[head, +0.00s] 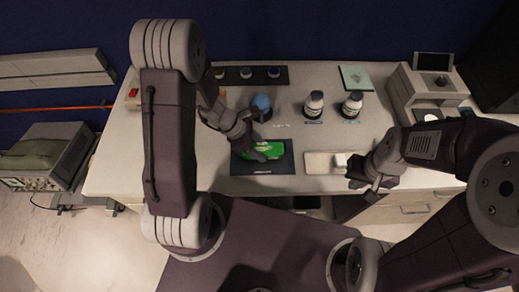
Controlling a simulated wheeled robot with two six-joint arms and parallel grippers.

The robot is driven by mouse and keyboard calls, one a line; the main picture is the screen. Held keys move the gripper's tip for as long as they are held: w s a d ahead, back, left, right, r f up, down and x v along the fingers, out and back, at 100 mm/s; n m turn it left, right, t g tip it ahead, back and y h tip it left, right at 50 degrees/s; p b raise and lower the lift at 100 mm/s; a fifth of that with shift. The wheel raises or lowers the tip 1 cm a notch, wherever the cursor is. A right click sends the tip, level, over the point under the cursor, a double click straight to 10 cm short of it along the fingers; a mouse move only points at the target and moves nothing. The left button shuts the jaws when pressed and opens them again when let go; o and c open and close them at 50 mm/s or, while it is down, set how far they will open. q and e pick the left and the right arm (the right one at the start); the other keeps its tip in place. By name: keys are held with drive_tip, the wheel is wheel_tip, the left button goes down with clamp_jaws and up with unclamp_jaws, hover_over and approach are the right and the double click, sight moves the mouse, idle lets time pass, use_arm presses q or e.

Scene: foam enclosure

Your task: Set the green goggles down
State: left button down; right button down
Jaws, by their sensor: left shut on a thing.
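The green goggles (271,148) are over a dark square mat (282,168) near the front middle of the bench. My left gripper (255,147) reaches down to them from the upper left and is shut on them, its fingers covering part of them. I cannot tell whether the goggles touch the mat. My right gripper (363,180) is by the front edge of the bench, right of the mat; its jaw opening is too small to read.
A pale pad (319,163) lies right of the mat. Two dark bottles with white caps (314,104) (352,105) stand behind. A blue rounded object (261,102) is behind my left gripper. A dark tray with small jars (247,77) and a grey instrument (428,88) are further back.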

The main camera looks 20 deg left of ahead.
use_arm(q)
drive_tip(key=shift+w+f, duration=0.1)
drive_tip(key=shift+f, duration=0.15)
drive_tip(key=c, duration=0.7)
unclamp_jaws()
drive_tip(key=shift+o, duration=0.2)
